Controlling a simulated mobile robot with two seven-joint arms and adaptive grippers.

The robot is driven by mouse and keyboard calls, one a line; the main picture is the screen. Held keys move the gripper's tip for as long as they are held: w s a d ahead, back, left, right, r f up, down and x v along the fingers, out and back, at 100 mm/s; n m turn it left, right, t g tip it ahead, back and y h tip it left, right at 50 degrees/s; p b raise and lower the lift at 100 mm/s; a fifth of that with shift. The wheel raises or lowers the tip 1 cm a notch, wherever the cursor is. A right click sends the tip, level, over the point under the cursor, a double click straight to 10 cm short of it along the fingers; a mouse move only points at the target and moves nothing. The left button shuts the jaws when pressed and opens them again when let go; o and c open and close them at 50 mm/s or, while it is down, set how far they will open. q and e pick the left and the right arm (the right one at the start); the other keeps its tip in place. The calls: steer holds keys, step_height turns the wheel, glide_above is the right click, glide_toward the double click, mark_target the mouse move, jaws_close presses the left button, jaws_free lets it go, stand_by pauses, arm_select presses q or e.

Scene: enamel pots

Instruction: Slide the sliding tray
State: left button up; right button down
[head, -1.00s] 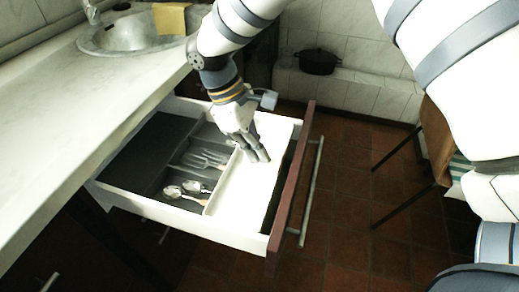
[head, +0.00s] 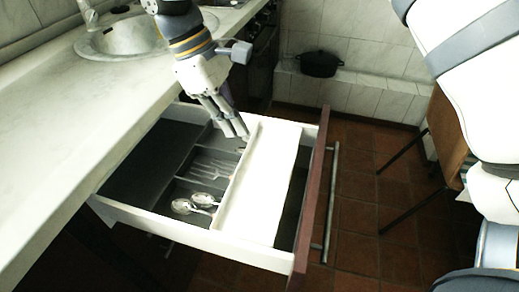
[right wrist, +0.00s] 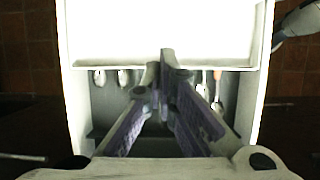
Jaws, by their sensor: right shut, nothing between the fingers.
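The sliding tray (head: 262,190) is a white, shallow, empty tray across the open drawer, on the side towards the drawer's front. It also shows at the top of the right wrist view (right wrist: 160,30). My right gripper (head: 242,136) is shut and empty. It points down over the drawer beside the tray's left wall, near its far end. In the right wrist view its fingertips (right wrist: 168,56) overlap the tray's edge; I cannot tell if they touch it. My left gripper is not in view.
The drawer (head: 190,237) holds spoons (head: 190,206) and forks (head: 207,172) in dark compartments left of the tray. A dark gap separates the tray from the reddish front panel (head: 312,200) with its bar handle (head: 331,200). The counter (head: 70,140) lies left; a black pot (head: 319,64) stands behind.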

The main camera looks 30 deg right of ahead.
mark_target(278, 175)
steer(key=x, duration=0.8)
steer(key=shift+s+d+f, duration=0.1)
steer(key=shift+s+f, duration=0.05)
steer(key=shift+f, duration=0.2)
steer(key=s+d, duration=0.1)
steer(key=s+d+p, duration=0.1)
steer(key=shift+s+d+r, duration=0.1)
steer(key=shift+s+r, duration=0.2)
steer(key=shift+s+d+f, duration=0.15)
steer(key=shift+s+d, duration=0.05)
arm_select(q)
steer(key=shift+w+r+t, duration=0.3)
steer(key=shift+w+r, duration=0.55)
